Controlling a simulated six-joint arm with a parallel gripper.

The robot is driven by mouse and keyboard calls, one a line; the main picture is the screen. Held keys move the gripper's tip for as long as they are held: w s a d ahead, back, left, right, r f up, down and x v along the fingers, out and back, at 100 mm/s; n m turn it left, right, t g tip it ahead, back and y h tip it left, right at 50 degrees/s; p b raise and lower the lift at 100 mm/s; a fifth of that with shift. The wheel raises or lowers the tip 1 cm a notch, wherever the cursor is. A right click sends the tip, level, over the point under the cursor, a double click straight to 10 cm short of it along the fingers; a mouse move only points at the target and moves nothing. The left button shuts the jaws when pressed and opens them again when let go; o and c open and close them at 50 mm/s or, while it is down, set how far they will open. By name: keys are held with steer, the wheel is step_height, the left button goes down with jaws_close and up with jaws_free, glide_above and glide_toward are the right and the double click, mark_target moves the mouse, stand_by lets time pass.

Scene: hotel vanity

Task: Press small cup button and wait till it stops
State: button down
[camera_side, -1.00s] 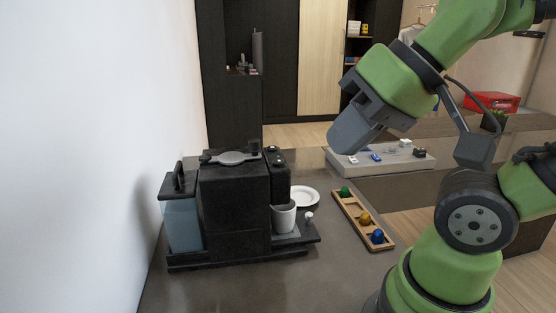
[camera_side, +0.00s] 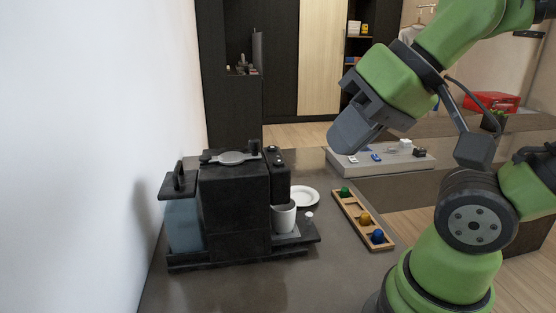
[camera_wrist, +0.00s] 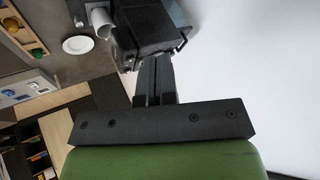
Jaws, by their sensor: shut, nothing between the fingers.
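The black coffee machine (camera_side: 235,208) stands on the counter at the left in the side view. Its buttons (camera_side: 277,155) show as small round spots on top of the front head; which one is the small cup button I cannot tell. A white cup (camera_side: 284,217) stands upright under the head. The machine (camera_wrist: 148,28) and the cup (camera_wrist: 102,20) also show at the top of the wrist view. My gripper (camera_side: 342,145) is shut and empty, raised to the right of the machine and apart from it. In the wrist view its fingers (camera_wrist: 154,80) are together.
A white plate (camera_side: 303,196) lies behind the cup. A wooden tray (camera_side: 350,212) with green, yellow and blue capsules lies to the right. A grey platform (camera_side: 395,163) with small items is behind. The front counter is clear.

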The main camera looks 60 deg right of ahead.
steer(key=w+m, duration=0.1)
steer(key=r+m+t+y, duration=0.1)
steer(key=r+m+y, duration=0.1)
steer(key=m, duration=1.5)
glide_above(279, 162)
steer(key=shift+f, duration=0.25)
steer(key=shift+f, duration=4.4)
steer(key=shift+f, duration=0.15)
steer(key=shift+f, duration=0.3)
